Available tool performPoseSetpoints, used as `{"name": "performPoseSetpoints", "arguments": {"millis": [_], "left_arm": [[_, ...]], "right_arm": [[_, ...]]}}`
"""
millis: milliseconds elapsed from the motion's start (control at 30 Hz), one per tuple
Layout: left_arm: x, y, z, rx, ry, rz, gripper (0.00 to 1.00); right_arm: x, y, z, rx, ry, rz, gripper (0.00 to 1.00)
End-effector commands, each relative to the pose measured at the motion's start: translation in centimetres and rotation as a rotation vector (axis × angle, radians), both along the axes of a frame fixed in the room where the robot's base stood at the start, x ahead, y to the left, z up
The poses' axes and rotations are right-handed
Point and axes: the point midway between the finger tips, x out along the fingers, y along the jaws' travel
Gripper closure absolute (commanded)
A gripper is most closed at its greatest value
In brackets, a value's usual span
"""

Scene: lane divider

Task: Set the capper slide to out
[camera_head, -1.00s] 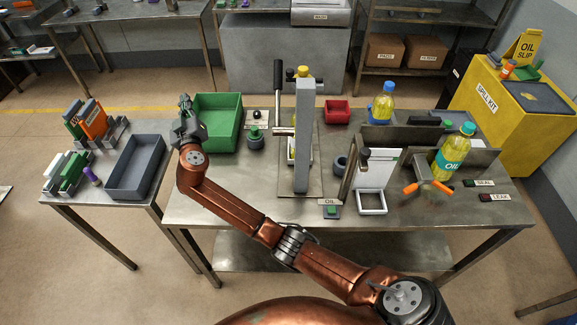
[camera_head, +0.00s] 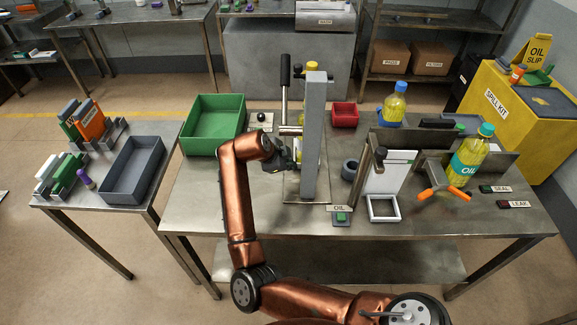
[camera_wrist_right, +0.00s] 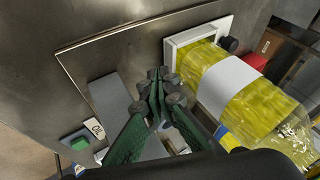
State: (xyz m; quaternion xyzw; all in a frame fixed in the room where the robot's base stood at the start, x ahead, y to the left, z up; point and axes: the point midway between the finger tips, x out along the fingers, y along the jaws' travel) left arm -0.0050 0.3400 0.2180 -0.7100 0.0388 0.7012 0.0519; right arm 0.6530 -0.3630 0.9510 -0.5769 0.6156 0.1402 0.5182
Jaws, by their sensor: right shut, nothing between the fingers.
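The capper stands mid-table as a grey upright column (camera_head: 315,140) with a black-handled lever (camera_head: 284,75). In the right wrist view the bottle (camera_wrist_right: 240,85) sits in a white square holder (camera_wrist_right: 183,46), which may be the slide. My right gripper (camera_head: 290,158) is at the left of the column, low down and partly hidden by my wrist. In the right wrist view its fingers (camera_wrist_right: 160,78) are together and empty, between the column (camera_wrist_right: 108,98) and the holder. Contact is unclear. My left gripper is out of view.
A green crate (camera_head: 187,130) stands to the left and a red bin (camera_head: 344,112) behind right. A white stand (camera_head: 390,175) and an oil bottle (camera_head: 471,158) stand right. A green button (camera_head: 341,217) labelled OIL is in front. The table's front left is clear.

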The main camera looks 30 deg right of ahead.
Motion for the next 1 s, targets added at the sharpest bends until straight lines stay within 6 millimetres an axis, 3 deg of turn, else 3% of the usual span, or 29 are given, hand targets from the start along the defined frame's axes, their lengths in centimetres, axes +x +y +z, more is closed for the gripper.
{"name": "performPoseSetpoints", "arguments": {"millis": [200, 400, 1000], "left_arm": [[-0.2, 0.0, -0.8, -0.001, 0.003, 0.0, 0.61], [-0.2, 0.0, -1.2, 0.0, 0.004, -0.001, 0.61], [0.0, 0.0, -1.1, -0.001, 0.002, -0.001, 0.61]], "right_arm": [[0.8, -2.3, -3.5, -0.002, 0.003, 0.001, 1.0], [1.4, -3.6, -5.2, -0.001, 0.002, 0.004, 1.0], [1.5, -4.5, -5.6, -0.002, 0.0, -0.002, 1.0]]}}
